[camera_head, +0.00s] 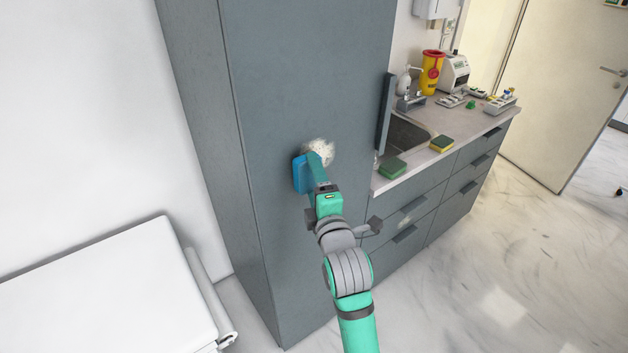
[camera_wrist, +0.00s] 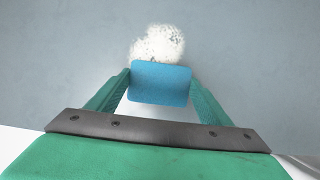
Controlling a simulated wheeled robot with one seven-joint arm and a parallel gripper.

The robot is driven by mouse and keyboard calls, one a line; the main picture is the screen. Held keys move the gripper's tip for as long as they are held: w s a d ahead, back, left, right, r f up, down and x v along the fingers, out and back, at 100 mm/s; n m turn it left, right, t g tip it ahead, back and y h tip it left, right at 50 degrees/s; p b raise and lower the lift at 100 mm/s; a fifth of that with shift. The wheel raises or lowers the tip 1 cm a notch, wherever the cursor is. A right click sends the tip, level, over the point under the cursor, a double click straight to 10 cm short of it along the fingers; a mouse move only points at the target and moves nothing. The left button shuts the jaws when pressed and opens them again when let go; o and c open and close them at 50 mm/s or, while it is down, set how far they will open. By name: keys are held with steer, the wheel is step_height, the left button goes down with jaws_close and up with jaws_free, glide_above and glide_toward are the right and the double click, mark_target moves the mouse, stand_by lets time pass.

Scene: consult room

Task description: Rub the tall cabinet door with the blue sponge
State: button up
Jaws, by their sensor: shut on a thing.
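The tall cabinet door (camera_head: 290,70) is a grey-blue upright panel in the middle of the head view. It fills the background of the wrist view (camera_wrist: 60,50). A whitish speckled patch (camera_head: 320,151) marks it, and this patch also shows at the top of the wrist view (camera_wrist: 157,44). My gripper (camera_head: 312,172) is shut on the blue sponge (camera_head: 299,174), which sits between both fingers in the wrist view (camera_wrist: 161,83). The sponge is at the door, just left of the patch in the head view and just below it in the wrist view. I cannot tell whether it touches the door.
A yellow-red container (camera_head: 431,72) stands behind. A white padded couch (camera_head: 110,290) is at lower left. Open floor (camera_head: 500,270) lies at right.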

steer(key=shift+w+a, duration=0.55)
steer(key=shift+w, duration=0.25)
stand_by(0.4)
steer(key=shift+d, duration=0.1)
steer(key=shift+w+d, duration=1.1)
steer(key=shift+d, duration=0.4)
steer(key=shift+w+d, duration=1.15)
steer(key=shift+d, duration=0.35)
steer(key=shift+w+d, duration=1.1)
steer(key=shift+d, duration=0.4)
steer(key=shift+c, duration=0.3)
steer(key=shift+w+a, duration=0.1)
steer(key=shift+a, duration=0.15)
